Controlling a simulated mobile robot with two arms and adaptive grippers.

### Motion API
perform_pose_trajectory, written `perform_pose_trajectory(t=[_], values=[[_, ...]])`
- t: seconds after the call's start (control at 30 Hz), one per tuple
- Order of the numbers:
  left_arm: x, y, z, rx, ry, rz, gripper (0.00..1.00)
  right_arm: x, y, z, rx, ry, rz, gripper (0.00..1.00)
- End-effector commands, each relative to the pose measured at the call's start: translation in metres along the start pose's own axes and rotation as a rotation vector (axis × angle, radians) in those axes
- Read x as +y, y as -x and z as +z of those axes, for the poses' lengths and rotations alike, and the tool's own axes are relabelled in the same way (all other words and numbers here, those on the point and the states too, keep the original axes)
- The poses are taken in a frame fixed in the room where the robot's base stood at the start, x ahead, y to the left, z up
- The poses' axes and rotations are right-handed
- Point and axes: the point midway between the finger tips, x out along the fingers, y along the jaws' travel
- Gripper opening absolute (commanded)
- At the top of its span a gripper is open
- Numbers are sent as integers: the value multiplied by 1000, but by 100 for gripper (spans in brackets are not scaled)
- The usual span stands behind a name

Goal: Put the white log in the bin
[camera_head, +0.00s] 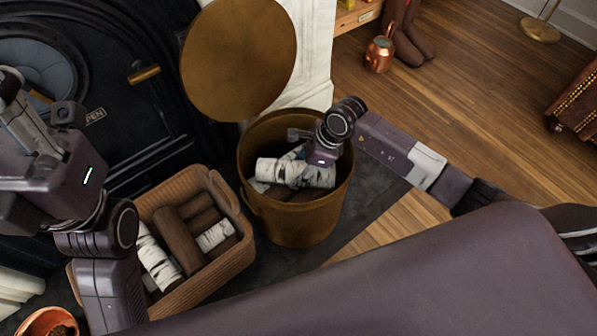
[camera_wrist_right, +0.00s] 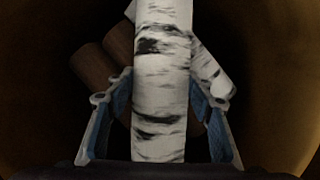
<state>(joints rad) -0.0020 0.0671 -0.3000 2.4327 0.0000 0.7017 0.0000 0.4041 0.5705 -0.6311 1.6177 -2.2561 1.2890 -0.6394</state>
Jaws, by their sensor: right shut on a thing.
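My right gripper (camera_wrist_right: 160,130) is shut on a white birch log (camera_wrist_right: 160,85) with black marks. The log stands between its blue-lined fingers in the right wrist view. In the head view the right wrist reaches down into the open brass-coloured bin (camera_head: 300,222), and the white log (camera_head: 270,171) shows inside the rim beneath it. The fingers are hidden there. Another white log (camera_wrist_right: 212,75) and brown logs (camera_wrist_right: 90,68) lie beyond the held log in the bin. My left arm stands at the left; its fingers do not show.
A woven basket (camera_head: 228,262) with brown and white logs stands left of the bin. The bin's round lid (camera_head: 238,58) is raised behind it. A black stove door (camera_head: 85,80) is at the back left.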

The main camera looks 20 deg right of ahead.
Motion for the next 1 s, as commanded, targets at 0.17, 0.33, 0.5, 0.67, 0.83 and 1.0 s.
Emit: perform_pose_trajectory(t=[0.17,0.33,0.5,0.67,0.83,1.0], values=[[0,-1,0,1,0,0,40,-1,1,1,-2,1,-2,3],[0,-1,0,3,0,1,40,0,-1,0,1,0,0,53],[0,-1,0,3,0,2,40,0,-1,0,1,0,0,66],[0,-1,0,3,0,2,40,0,-1,0,1,0,0,66],[0,-6,-2,7,0,2,40,0,7,1,1,1,-1,66],[-3,3,4,-51,6,-20,40,-1,38,1,3,1,-3,66]])
